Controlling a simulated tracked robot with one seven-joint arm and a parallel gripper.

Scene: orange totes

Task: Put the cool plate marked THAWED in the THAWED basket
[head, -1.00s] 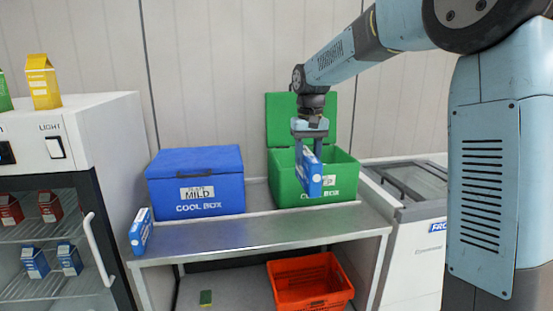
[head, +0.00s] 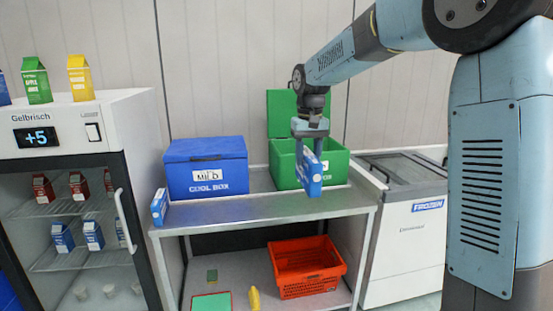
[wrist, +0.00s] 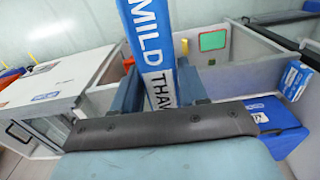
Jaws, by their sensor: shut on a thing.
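My gripper (head: 310,134) is shut on a blue cool plate (head: 308,170). It holds the plate upright in front of the green cool box. In the wrist view the held plate (wrist: 151,40) reads "MILD" and "THAW", with the rest of the word hidden by my gripper (wrist: 160,95). A second blue plate (head: 159,206) stands on the left end of the steel table, its marking unreadable; it also shows in the wrist view (wrist: 294,80). An orange basket (head: 308,270) sits on the lower shelf, below the held plate. I see no readable label on it.
A closed blue cool box (head: 207,170) marked MILD and an open-lidded green cool box (head: 336,166) stand on the steel table (head: 260,208). A freezer (head: 405,245) marked FROZEN is right; a glass-door fridge (head: 85,205) is left. A yellow item (head: 254,299) lies left of the basket.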

